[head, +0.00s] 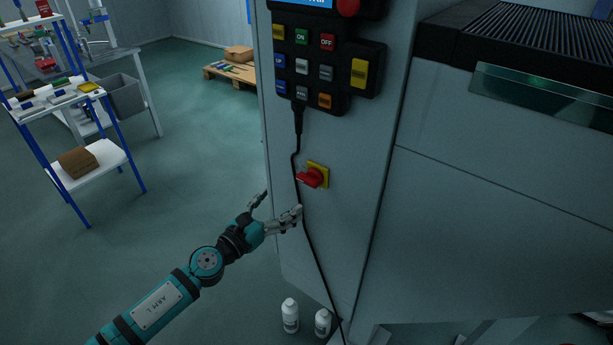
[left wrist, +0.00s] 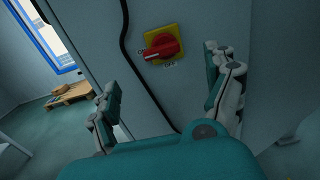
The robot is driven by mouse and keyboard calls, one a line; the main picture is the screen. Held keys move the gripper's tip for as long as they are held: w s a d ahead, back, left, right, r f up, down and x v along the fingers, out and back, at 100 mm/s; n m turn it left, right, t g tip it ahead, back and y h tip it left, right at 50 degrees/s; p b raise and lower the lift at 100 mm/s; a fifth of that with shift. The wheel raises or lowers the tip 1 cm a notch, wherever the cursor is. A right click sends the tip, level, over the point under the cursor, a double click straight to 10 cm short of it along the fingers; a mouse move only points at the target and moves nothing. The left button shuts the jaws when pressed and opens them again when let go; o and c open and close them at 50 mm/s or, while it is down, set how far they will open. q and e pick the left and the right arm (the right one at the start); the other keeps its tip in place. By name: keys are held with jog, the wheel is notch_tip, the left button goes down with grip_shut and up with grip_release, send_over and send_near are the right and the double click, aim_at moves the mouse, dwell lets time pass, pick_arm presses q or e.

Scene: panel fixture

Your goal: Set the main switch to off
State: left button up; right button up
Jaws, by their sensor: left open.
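The main switch is a red rotary handle (head: 310,177) on a yellow plate (head: 322,170), mounted on the grey cabinet panel. In the left wrist view the red handle (left wrist: 162,47) points left and slightly down on its yellow plate (left wrist: 158,33). A label reading OFF appears below the plate, and a partly hidden label is at its left. My left gripper (head: 278,208) is open and empty, below and left of the switch, apart from it. In the left wrist view its two fingers (left wrist: 166,90) are spread, with the switch beyond them. My right gripper is not in view.
A black cable (head: 296,152) hangs from the keypad (head: 318,65) and runs down close to the switch's left side. Two white bottles (head: 290,315) stand at the cabinet's foot. A blue-legged shelf cart (head: 105,157) stands at the left, with open floor between.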

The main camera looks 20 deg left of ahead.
aim_at(305, 182)
pick_arm(q)
jog(key=x, duration=1)
jog(key=shift+w+d+f, duration=0.1)
jog(key=shift+d, duration=0.05)
jog(key=shift+w+d, duration=0.25)
jog(key=shift+w, duration=0.35)
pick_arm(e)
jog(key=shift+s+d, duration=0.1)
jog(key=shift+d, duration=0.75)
pick_arm(q)
jog(key=shift+c, duration=0.4)
jog(key=c, duration=1.1)
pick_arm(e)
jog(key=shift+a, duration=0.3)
